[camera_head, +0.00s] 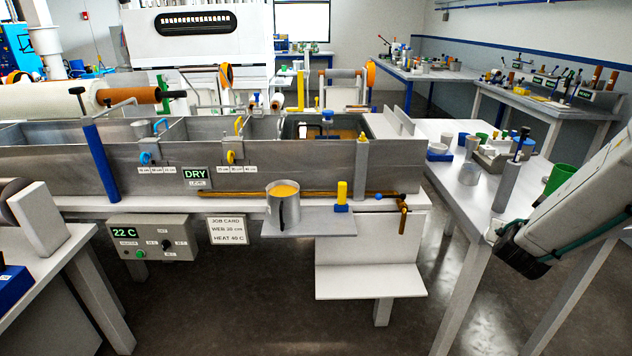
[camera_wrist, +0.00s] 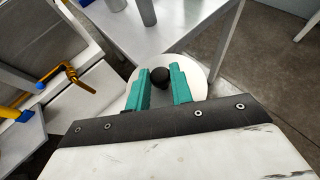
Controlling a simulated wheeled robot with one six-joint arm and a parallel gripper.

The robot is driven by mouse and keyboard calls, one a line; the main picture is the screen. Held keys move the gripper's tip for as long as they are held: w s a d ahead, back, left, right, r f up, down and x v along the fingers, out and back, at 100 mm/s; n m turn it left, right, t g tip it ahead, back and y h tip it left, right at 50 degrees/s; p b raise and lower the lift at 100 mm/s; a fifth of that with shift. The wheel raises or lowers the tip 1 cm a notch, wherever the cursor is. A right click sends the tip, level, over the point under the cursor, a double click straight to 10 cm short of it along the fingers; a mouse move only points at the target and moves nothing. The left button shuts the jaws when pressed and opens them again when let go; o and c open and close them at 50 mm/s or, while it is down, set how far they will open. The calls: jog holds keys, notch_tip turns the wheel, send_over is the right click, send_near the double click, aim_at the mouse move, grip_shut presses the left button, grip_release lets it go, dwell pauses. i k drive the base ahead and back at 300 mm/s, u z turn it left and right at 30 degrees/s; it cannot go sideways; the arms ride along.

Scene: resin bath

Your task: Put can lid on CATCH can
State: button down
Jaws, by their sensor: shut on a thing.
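My gripper (camera_wrist: 160,74) is shut on the black knob (camera_wrist: 160,79) of a pale round lid (camera_wrist: 198,82). The green fingers stand on both sides of the knob, and the lid lies flat beyond them. In the head view my arm reaches in from the right, and its dark end (camera_head: 522,262) hangs beside the right table; the fingers and lid cannot be made out there. An open grey metal can (camera_head: 284,212) with amber contents stands on the ledge in front of the bath, well left of my arm. I can read no CATCH label on it.
The right table (camera_head: 455,188) holds a grey cylinder (camera_head: 507,186), a green cup (camera_head: 559,178) and several small containers. A yellow-and-blue piece (camera_head: 342,196) stands right of the can. The floor (camera_head: 400,335) in front is clear.

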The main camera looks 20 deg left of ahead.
aim_at(283, 188)
jog(key=u, duration=0.4)
jog(key=i, duration=0.6)
jog(key=u, duration=0.55)
